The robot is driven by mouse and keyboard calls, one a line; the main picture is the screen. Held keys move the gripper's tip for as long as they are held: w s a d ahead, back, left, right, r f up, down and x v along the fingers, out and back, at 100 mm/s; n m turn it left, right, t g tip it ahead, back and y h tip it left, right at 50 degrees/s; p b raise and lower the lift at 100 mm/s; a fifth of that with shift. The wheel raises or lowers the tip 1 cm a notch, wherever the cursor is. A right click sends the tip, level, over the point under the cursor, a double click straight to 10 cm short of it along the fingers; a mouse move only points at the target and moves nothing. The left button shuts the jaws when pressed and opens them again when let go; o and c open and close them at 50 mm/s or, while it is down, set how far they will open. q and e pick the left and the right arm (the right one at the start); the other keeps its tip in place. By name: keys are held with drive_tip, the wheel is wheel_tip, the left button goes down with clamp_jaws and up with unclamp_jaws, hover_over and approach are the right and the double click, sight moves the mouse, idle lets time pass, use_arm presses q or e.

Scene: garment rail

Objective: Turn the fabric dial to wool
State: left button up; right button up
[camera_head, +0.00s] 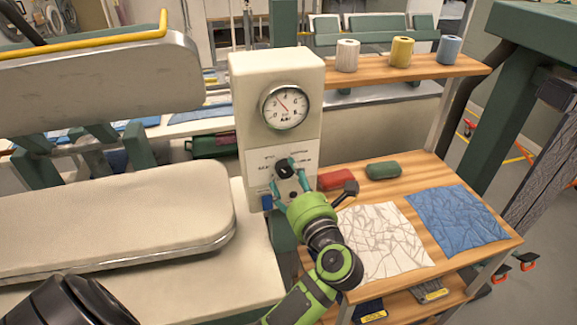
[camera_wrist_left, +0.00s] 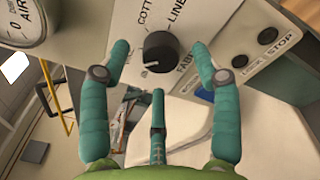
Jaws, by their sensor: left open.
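The fabric dial (camera_head: 284,168) is a black round knob on the white front panel of the cream control box (camera_head: 277,75). In the left wrist view the dial (camera_wrist_left: 161,54) shows a white mark at its lower left. Lettering reading "COTT" and "LINE" shows above it, and part of "FAB" at its lower right; no wool label is readable. My left gripper (camera_head: 290,183) is in front of the panel with its teal fingers open. In the left wrist view the gripper (camera_wrist_left: 160,60) has one finger on each side of the dial; contact cannot be told. My right gripper is out of view.
A round gauge (camera_head: 285,107) is above the dial. A STOP button (camera_wrist_left: 267,36) is beside it on the panel. A wooden table (camera_head: 352,190) at the right bears white cloth (camera_head: 381,240), blue cloth (camera_head: 455,218) and small red and green items. A padded press board (camera_head: 110,220) fills the left.

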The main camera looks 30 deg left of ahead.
use_arm(q)
drive_tip(key=shift+x, duration=0.95)
drive_tip(key=shift+w+a, duration=0.1)
drive_tip(key=shift+w, duration=0.1)
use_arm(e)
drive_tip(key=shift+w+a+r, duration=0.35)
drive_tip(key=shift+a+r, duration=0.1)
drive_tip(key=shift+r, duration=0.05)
use_arm(q)
drive_tip(key=shift+c, duration=0.4)
drive_tip(key=c, duration=1.1)
drive_tip(key=shift+o, duration=0.2)
drive_tip(key=shift+p, duration=0.35)
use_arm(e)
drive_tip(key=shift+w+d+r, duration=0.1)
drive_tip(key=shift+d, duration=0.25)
